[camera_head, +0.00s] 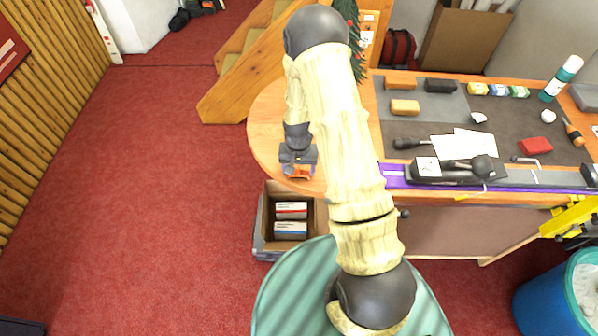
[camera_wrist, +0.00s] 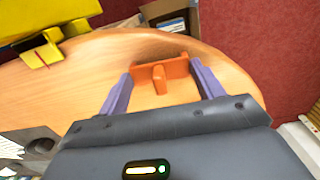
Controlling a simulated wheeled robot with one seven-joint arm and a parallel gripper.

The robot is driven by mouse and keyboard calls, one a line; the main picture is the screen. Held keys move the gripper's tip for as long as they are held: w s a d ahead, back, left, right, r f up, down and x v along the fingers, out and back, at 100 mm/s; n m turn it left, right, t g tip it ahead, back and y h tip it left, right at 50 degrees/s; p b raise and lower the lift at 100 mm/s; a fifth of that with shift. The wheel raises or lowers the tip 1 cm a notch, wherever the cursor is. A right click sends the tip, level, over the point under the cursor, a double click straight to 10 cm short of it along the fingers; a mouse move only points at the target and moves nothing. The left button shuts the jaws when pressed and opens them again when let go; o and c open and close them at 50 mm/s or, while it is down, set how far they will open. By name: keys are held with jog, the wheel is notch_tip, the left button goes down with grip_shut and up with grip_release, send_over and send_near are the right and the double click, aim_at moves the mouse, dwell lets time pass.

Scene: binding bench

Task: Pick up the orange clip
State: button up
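The small orange clip (camera_wrist: 159,73) is between the two purple fingers of my gripper (camera_wrist: 161,70) in the wrist view. It has a wide bar and a tongue pointing toward the camera. The bar's ends lie right beside the fingertips, and I cannot tell whether both fingers press on it. In the head view, my gripper (camera_head: 299,167) points down at the rounded left end of the wooden bench, and parts of the orange clip (camera_head: 304,174) show there. Whether the clip rests on the wood or is just above it is not clear.
The wooden bench top (camera_head: 268,128) is bare around the clip. A box with packets (camera_head: 291,212) stands on the floor below this end. A purple-edged rail (camera_head: 520,181) and tools lie to the right. A yellow object (camera_wrist: 45,22) shows in the wrist view.

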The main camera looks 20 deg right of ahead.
aim_at(299, 167)
dwell(0.3)
notch_tip(299, 167, up, 9)
jog(key=b, duration=0.3)
jog(key=shift+r, duration=0.15)
jog(key=shift+r+b, duration=0.3)
jog(key=shift+r, duration=0.05)
jog(key=shift+r, duration=0.1)
